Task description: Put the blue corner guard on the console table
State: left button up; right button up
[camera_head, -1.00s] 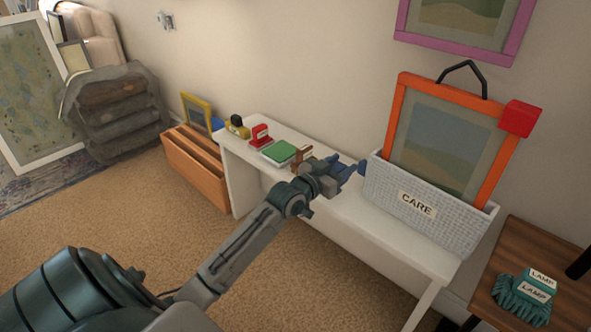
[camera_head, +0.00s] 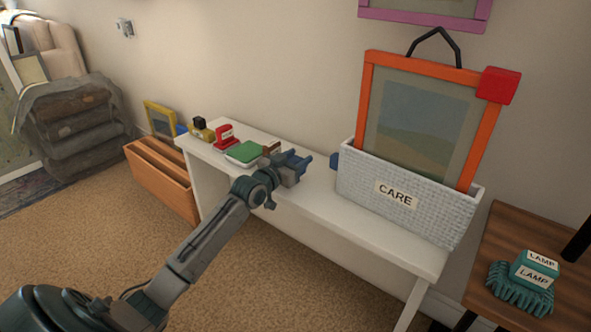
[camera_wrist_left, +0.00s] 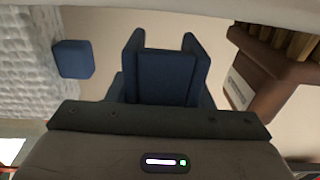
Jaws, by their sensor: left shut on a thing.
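My left gripper (camera_head: 301,164) is shut on a dark blue channel-shaped piece, which I take for the blue corner guard (camera_wrist_left: 165,75). The piece fills the middle of the left wrist view, with the fingers close on either side. In the head view, the gripper is over the white console table (camera_head: 365,238), left of the basket. I cannot tell whether the piece touches the tabletop. My right gripper is not in view.
A small blue block (camera_wrist_left: 73,59) is beside the white CARE basket (camera_head: 350,180), which holds an orange frame (camera_head: 368,95) with a red corner piece (camera_head: 498,85). A brown object (camera_head: 271,148), a green item (camera_head: 246,151) and a red item (camera_head: 224,137) occupy the table's left part.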

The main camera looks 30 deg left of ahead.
pick_arm(q)
notch_tip(320, 180, down, 3)
jog(key=shift+r+b, duration=0.15)
jog(key=shift+b, duration=0.15)
jog(key=shift+r, duration=0.15)
jog(key=o, duration=0.9)
jog(key=shift+o, duration=0.2)
